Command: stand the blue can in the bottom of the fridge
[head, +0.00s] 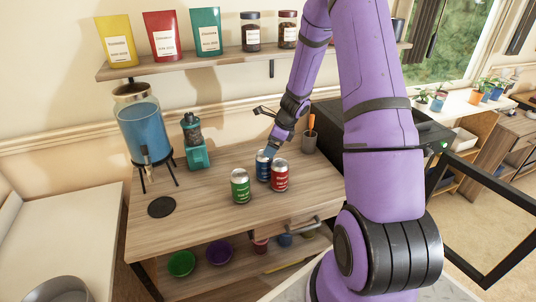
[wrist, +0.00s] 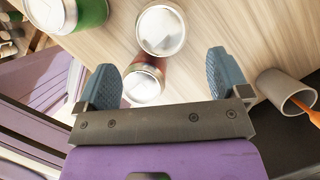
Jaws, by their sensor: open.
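The blue can (head: 262,169) stands on the wooden table behind and left of the red can (head: 280,178). The green can (head: 240,187) stands to the left, nearer the front. My gripper (head: 271,151) is just above the blue can, pointing down. In the wrist view, my gripper (wrist: 161,76) is open and empty. A silver can lid (wrist: 161,28), seemingly the blue can's, lies just past the fingertips; its side is hidden. The red can (wrist: 146,65) and green can (wrist: 82,12) also show there. The black fridge (head: 425,136) is at right, its interior hidden by my arm.
The fridge's framed door (head: 493,262) swings open at right. A grey cup (head: 310,141) with orange-handled contents stands behind the cans. A blue drink dispenser (head: 144,128) and teal grinder (head: 195,155) stand left. The table's front left is mostly clear, apart from a black coaster (head: 161,207).

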